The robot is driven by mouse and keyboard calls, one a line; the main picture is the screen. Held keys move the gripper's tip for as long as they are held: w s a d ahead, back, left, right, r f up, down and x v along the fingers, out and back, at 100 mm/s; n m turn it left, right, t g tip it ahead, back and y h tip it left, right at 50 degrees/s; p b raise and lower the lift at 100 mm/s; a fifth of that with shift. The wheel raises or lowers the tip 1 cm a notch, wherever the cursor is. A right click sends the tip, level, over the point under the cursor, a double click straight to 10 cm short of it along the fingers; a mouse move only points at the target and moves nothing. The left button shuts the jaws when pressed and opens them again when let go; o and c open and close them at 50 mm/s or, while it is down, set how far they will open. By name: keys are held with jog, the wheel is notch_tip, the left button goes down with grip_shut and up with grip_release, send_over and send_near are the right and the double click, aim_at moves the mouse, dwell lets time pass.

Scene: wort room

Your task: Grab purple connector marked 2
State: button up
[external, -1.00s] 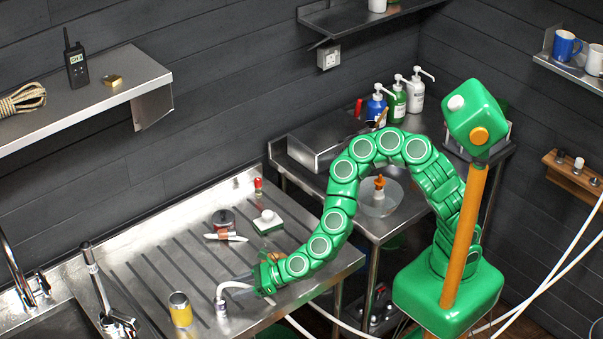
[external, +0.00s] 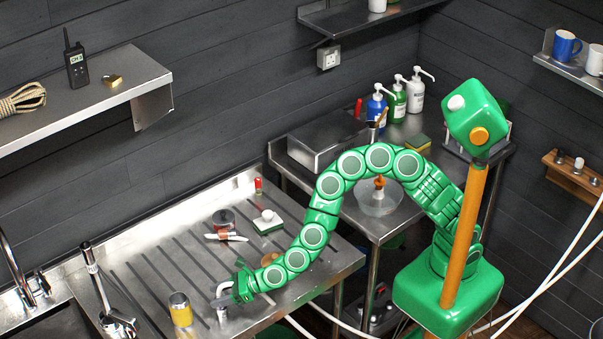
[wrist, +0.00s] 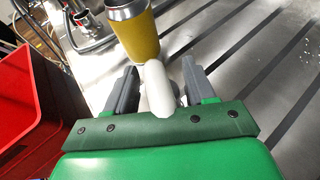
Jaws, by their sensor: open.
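A pale hose end (wrist: 158,90) lies between my gripper's fingers in the wrist view. The connector (external: 222,314) stands on the grooved steel drainboard, mostly hidden under my gripper in the external view. I cannot make out its purple colour or its mark now. My gripper (external: 222,296) is at the connector, and it also shows in the wrist view (wrist: 159,82). Its two grey fingers are apart, one on each side of the pale hose end, and not closed on it.
A yellow can (external: 180,309) stands just left of my gripper, just beyond the fingers in the wrist view (wrist: 137,35). A red bin (wrist: 28,115) is at the wrist view's left.

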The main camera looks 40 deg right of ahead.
jog(key=shift+a, duration=0.1)
grip_shut()
dwell(0.3)
jog(key=shift+r, duration=0.1)
jog(key=shift+r, duration=1.4)
jog(key=shift+s+d+r, duration=0.1)
jog(key=shift+d+r, duration=0.1)
jog(key=shift+r, duration=0.1)
jog(key=w+a+r+v, duration=0.1)
jog(key=r+v, duration=0.2)
jog(key=v, duration=1.1)
